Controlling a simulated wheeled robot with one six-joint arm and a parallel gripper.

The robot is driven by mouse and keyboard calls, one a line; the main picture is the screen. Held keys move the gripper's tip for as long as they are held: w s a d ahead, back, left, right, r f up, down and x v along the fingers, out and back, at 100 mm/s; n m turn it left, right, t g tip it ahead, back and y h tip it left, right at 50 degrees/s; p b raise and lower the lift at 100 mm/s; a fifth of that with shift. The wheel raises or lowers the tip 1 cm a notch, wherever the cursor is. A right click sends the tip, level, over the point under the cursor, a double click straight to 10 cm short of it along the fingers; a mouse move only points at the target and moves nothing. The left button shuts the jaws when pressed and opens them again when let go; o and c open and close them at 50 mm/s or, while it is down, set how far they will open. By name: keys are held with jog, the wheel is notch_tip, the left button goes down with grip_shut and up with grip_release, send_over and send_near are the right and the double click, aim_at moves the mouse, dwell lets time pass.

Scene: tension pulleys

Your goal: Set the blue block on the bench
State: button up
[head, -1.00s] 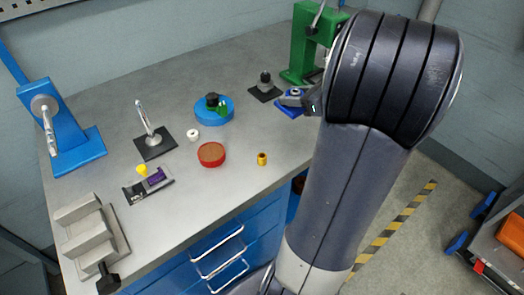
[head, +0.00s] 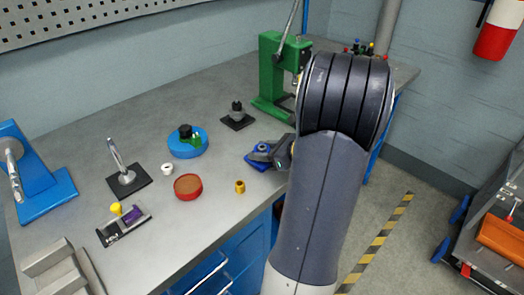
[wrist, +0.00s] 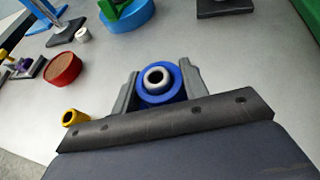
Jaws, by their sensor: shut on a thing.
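The blue block (head: 252,162) is in my gripper (head: 270,152), near the front edge of the grey bench (head: 215,225). In the wrist view the blue block (wrist: 152,98) shows rounded, with a pale grey ring and dark hole on it. My gripper (wrist: 158,82) is shut on it, one finger at each side. I cannot tell whether its underside touches the bench or hangs just above it. My arm hides part of the bench to the right.
A brass bushing (head: 240,187), red round dish (head: 188,187), white ring (head: 167,169) and blue round base (head: 187,148) lie to the left. A dark pad (head: 238,121) and green press (head: 268,85) stand behind. Bare bench lies between the pad and the block.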

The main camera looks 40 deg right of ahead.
jog(key=shift+f, duration=0.15)
jog(key=o, duration=1.3)
jog(key=shift+r, duration=0.2)
jog(key=shift+s+d+r, duration=0.1)
jog(key=shift+s+d, duration=0.05)
jog(key=shift+s, duration=0.1)
jog(key=v, duration=1.1)
jog(key=shift+s+d+r, duration=0.1)
jog(key=shift+s, duration=0.15)
